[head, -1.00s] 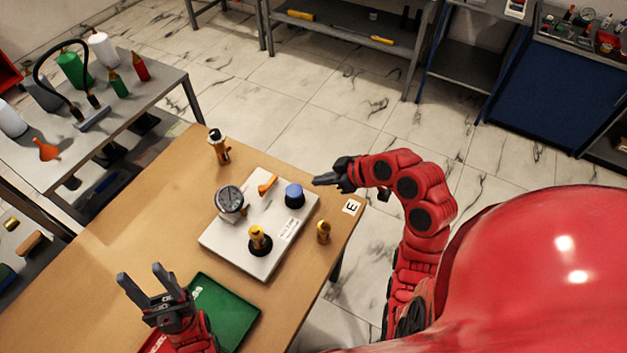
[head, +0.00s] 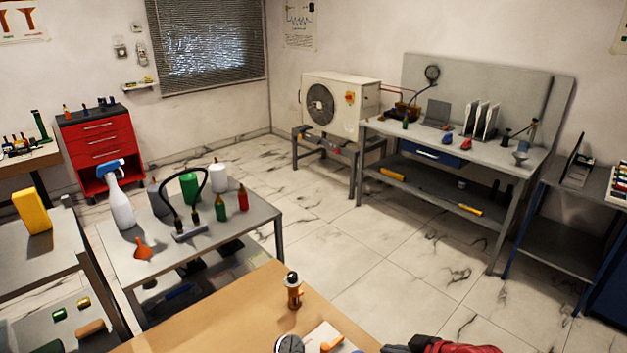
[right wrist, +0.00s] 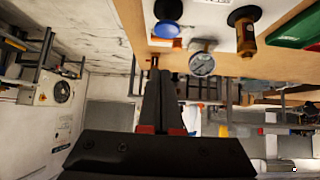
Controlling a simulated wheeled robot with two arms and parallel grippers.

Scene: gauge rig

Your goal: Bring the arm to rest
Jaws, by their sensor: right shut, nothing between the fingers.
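My right gripper (head: 395,348) shows only at the bottom edge of the head view, with a bit of my red arm beside it. In the right wrist view its dark fingers (right wrist: 161,80) are together, with nothing between them. Around them in that view are a dial gauge (right wrist: 202,60), a blue knob (right wrist: 166,29) and a brass fitting (right wrist: 245,32) on the white rig plate (right wrist: 212,12). In the head view only the top of the gauge (head: 289,344) and an orange lever (head: 332,343) show. My left gripper is out of view.
A workbench (head: 455,150) stands at the back right. The tiled floor between is clear.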

